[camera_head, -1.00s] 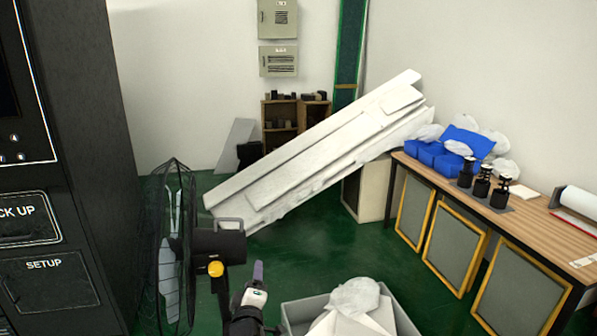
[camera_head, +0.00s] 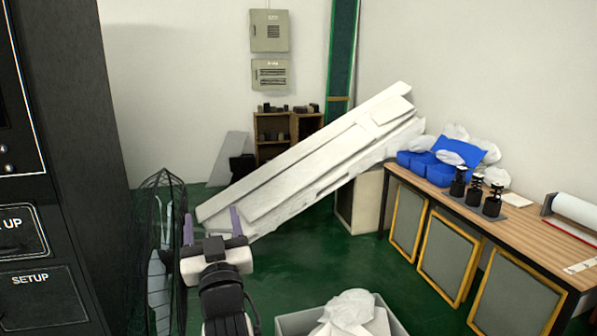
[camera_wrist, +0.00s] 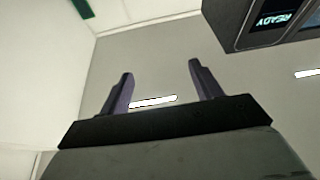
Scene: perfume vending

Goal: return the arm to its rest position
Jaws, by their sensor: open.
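My gripper (camera_head: 211,226) is raised in the lower left of the head view, with its two purple fingers spread apart and pointing away. It holds nothing. In the wrist view my gripper (camera_wrist: 159,88) is open and empty, with bare wall or ceiling and a light strip behind the fingers. The arm below it shows at the bottom of the head view.
A black vending cabinet (camera_head: 60,150) stands close at left, with a fan (camera_head: 160,255) beside it. Long white panels (camera_head: 310,160) lean behind my gripper. A grey bin (camera_head: 290,325) is at the bottom. A table (camera_head: 460,203) with black bottles (camera_head: 474,192) stands at right.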

